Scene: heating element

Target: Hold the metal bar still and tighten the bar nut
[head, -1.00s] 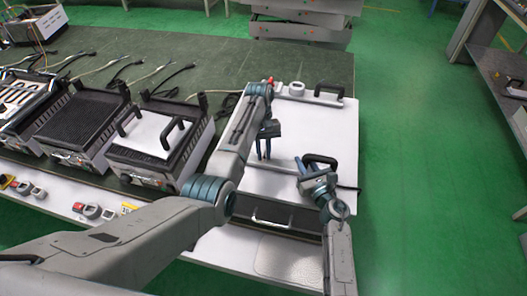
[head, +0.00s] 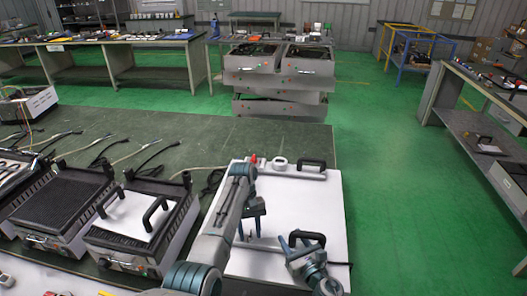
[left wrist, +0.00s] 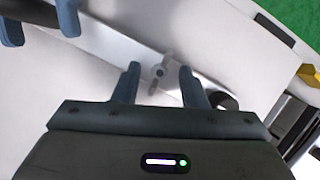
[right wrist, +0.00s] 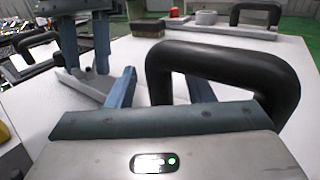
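A flat grey metal bar (left wrist: 115,40) crosses the left wrist view at a slant on a white plate (left wrist: 60,95). A winged bar nut (left wrist: 160,73) sits on the bar. My left gripper (left wrist: 160,76) is open above it, one finger to each side of the nut; contact is not clear. In the right wrist view the left fingers point down over the near bar (right wrist: 90,88). My right gripper (head: 291,243) is open at the near black handle (head: 306,238). In the right wrist view, the handle's left leg (right wrist: 158,80) appears between its fingers; contact is unclear.
A far black handle (head: 311,165), a white roll (head: 280,163) and a small red item (head: 253,160) are at the plate's back edge. Grill units (head: 130,232) with cables stand at the left. Green floor (head: 385,200) is free to the right of the table.

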